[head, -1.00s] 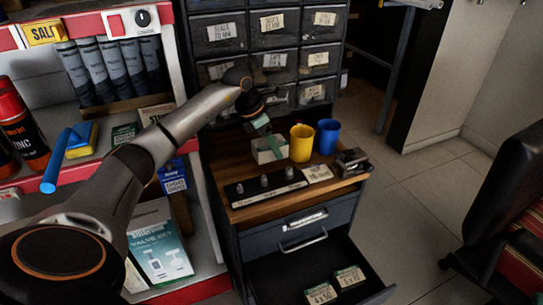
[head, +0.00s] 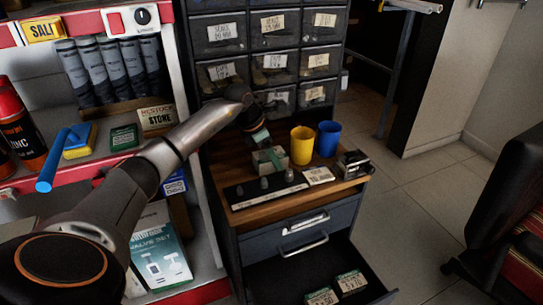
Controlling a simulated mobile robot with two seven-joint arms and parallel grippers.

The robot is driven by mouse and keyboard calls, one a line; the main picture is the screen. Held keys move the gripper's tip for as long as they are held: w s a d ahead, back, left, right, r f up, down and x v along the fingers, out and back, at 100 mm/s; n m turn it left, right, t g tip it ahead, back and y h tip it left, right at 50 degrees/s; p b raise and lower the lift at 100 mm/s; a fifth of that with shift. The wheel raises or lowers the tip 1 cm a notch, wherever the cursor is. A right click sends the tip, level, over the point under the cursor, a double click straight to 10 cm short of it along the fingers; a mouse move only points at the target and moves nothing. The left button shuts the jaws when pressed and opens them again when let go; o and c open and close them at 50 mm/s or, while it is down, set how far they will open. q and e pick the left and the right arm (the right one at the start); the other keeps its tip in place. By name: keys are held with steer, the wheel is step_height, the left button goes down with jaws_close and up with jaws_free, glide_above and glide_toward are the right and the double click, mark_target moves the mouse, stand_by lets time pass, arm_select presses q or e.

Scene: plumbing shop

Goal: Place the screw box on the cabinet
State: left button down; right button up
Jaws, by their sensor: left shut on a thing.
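My left gripper (head: 261,141) reaches over the wooden top of the drawer cabinet (head: 243,212), pointing down. It is shut on a small pale box with green on it, the screw box (head: 268,161). The gripper partly covers the box. The box is at the wooden top, left of a yellow cup; I cannot tell whether it rests on the wood or hangs just above it. My right gripper is not in view.
A yellow cup (head: 302,145) and a blue cup (head: 328,139) stand right of the box. A dark strip with several knobs (head: 263,190) lies in front. The open lower drawer (head: 280,283) holds two similar green-labelled boxes (head: 351,283). Small-parts drawers (head: 218,35) rise behind.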

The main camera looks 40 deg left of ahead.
mark_target(262, 157)
arm_select(q)
steer(key=shift+c, duration=1.8)
jaws_free()
steer(key=shift+f, duration=0.3)
steer(key=o, duration=0.3)
steer(key=shift+s+f, duration=0.1)
steer(key=shift+o, duration=0.3)
steer(key=shift+d+f, duration=0.1)
steer(key=shift+d, duration=0.15)
steer(key=shift+r, duration=0.35)
steer(key=p+v, duration=0.1)
steer(key=v, duration=0.2)
steer(key=shift+r, duration=0.1)
steer(key=p+v, duration=0.1)
steer(key=v, duration=0.3)
steer(key=shift+a+r, duration=0.25)
steer(key=shift+r, duration=0.15)
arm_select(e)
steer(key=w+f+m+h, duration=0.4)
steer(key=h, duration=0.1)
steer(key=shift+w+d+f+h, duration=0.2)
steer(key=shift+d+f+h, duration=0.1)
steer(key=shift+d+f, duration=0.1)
